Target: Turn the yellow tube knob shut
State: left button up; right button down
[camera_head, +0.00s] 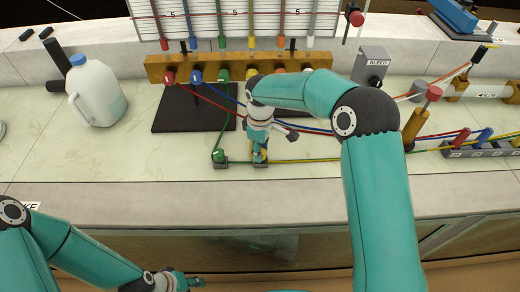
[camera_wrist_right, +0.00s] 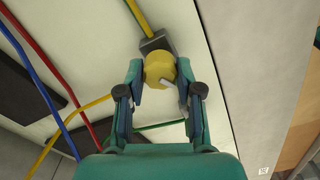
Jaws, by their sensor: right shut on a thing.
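The yellow tube knob (camera_wrist_right: 158,68) is round, with a pale pointer mark on its near side, and sits against a small grey block (camera_wrist_right: 156,43) with the yellow tube running into it. My right gripper (camera_wrist_right: 159,76) has one finger on each side of the knob and is shut on it. In the head view my right gripper (camera_head: 260,153) points down at the bench and hides most of the knob. My left gripper (camera_head: 190,282) is low at the bottom edge, in front of the bench and away from the knob; its opening is unclear.
A green knob (camera_head: 219,155) stands close left of my right gripper. Red, blue, green and yellow tubes cross the bench. A wooden manifold (camera_head: 155,68) with coloured knobs is behind. A white jug (camera_head: 98,92) stands left, a grey BLEED box (camera_head: 370,66) right. The front left bench is clear.

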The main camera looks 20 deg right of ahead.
jog(key=c, duration=0.8)
grip_release()
jog(key=shift+o, duration=0.2)
jog(key=shift+r, duration=0.15)
notch_tip(320, 180, up, 12)
